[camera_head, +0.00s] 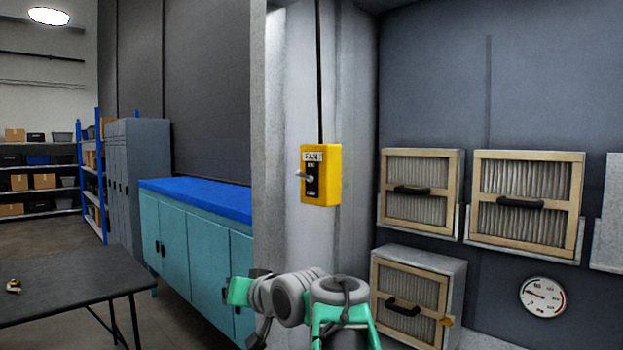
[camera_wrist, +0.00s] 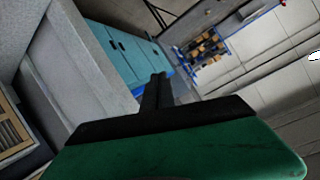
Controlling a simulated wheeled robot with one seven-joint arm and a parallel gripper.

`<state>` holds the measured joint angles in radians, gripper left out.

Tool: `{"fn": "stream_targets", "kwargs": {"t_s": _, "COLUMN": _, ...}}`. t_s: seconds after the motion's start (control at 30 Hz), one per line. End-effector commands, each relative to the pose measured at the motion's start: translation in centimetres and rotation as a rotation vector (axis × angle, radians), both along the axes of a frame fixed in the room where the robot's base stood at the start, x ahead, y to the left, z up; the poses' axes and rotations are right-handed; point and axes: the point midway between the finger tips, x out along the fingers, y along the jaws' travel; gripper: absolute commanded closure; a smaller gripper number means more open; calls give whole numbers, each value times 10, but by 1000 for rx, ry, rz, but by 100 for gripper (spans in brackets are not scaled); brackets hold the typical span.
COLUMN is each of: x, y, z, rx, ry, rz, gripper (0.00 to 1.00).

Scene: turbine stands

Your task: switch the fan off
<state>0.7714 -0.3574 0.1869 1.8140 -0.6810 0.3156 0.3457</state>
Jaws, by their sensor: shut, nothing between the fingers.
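A yellow switch box (camera_head: 321,175) labelled "FAN" is mounted on the grey pillar, with a dark cable running up from it. Its metal toggle lever (camera_head: 303,175) sticks out to the left from the dark face plate. In the head view my arm is low in front of the pillar, below the box and apart from it. In the wrist view my gripper (camera_wrist: 158,82) has its black fingers together and empty, with cabinets and floor beyond. The switch box is not in the wrist view.
Teal cabinets with a blue top (camera_head: 205,197) stand left of the pillar. A dark table (camera_head: 70,283) is at the lower left. Framed filters (camera_head: 525,215) and a round gauge (camera_head: 542,296) are on the wall at right. The space before the box is clear.

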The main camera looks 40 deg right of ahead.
Motion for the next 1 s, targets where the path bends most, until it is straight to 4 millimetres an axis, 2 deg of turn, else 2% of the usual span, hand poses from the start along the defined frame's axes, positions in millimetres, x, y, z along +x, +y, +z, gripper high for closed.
{"fn": "stream_targets", "kwargs": {"t_s": 0.03, "x": -8, "y": -51, "z": 44, "rx": 4, "ry": -126, "rz": -56, "gripper": 100}}
{"fn": "stream_targets", "kwargs": {"t_s": 0.1, "x": -32, "y": -101, "z": 107, "rx": 6, "ry": -301, "rz": -87, "gripper": 100}}
{"fn": "stream_targets", "kwargs": {"t_s": 0.17, "x": -62, "y": -133, "z": 152, "rx": 1, "ry": -427, "rz": -95, "gripper": 100}}
{"fn": "stream_targets", "kwargs": {"t_s": 0.2, "x": -84, "y": -147, "z": 177, "rx": -3, "ry": -496, "rz": -92, "gripper": 100}}
{"fn": "stream_targets", "kwargs": {"t_s": 0.3, "x": -132, "y": -166, "z": 219, "rx": -12, "ry": -614, "rz": -73, "gripper": 100}}
{"fn": "stream_targets", "kwargs": {"t_s": 0.4, "x": -161, "y": -170, "z": 240, "rx": -16, "ry": -671, "rz": -52, "gripper": 100}}
{"fn": "stream_targets", "kwargs": {"t_s": 0.5, "x": -170, "y": -169, "z": 246, "rx": -16, "ry": -688, "rz": -42, "gripper": 100}}
{"fn": "stream_targets", "kwargs": {"t_s": 0.83, "x": -165, "y": -168, "z": 248, "rx": -16, "ry": -687, "rz": -40, "gripper": 100}}
{"fn": "stream_targets", "kwargs": {"t_s": 1.0, "x": -142, "y": -170, "z": 257, "rx": -15, "ry": -687, "rz": -37, "gripper": 100}}
